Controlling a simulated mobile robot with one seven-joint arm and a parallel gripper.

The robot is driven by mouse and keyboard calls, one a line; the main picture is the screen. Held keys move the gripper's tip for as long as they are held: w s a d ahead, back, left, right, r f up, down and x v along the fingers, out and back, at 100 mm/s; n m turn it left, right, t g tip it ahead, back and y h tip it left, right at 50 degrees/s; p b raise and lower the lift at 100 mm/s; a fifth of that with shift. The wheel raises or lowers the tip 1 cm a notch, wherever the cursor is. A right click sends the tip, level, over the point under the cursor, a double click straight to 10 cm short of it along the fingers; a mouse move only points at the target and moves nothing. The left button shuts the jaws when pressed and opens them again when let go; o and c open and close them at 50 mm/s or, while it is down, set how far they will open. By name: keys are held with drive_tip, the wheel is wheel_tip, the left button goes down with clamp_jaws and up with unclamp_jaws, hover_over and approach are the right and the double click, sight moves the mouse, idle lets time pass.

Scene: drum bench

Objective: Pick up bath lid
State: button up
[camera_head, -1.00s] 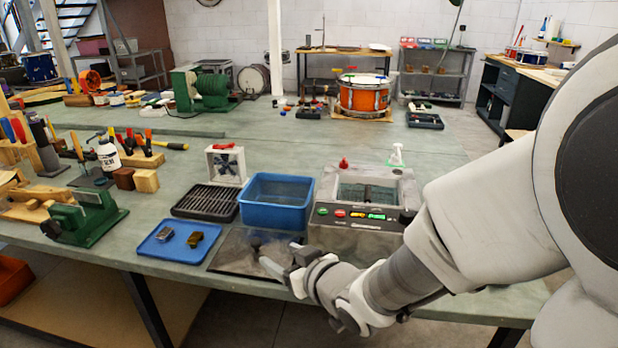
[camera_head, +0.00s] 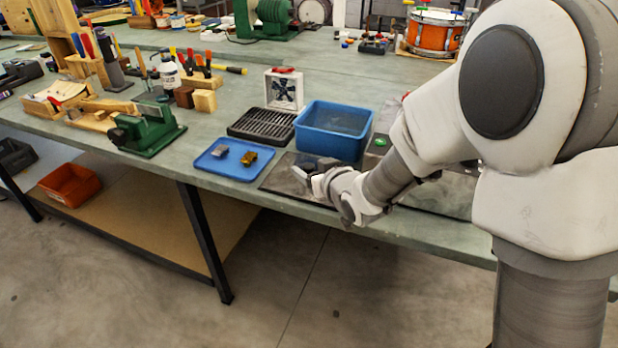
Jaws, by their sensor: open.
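The bath lid (camera_head: 279,181) is a dark, flat, rectangular plate lying on the bench near its front edge. My gripper (camera_head: 309,170) is over the right part of the lid, with its fingers apart and nothing seen between them. Whether the fingers touch the lid cannot be told. My gripper and forearm hide part of the lid, and its knob cannot be made out now. The grey bath (camera_head: 379,142), with a green button on its front, is right of the blue tub and mostly hidden behind my arm.
A blue tub (camera_head: 333,143) and a black slotted rack (camera_head: 262,125) stand just behind the lid. A blue tray (camera_head: 212,172) with two small blocks lies to its left. A green vise (camera_head: 150,130) is farther left. The bench's front edge is close.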

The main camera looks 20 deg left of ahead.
clamp_jaws()
idle(0.3)
drive_tip(key=shift+w+r, duration=0.1)
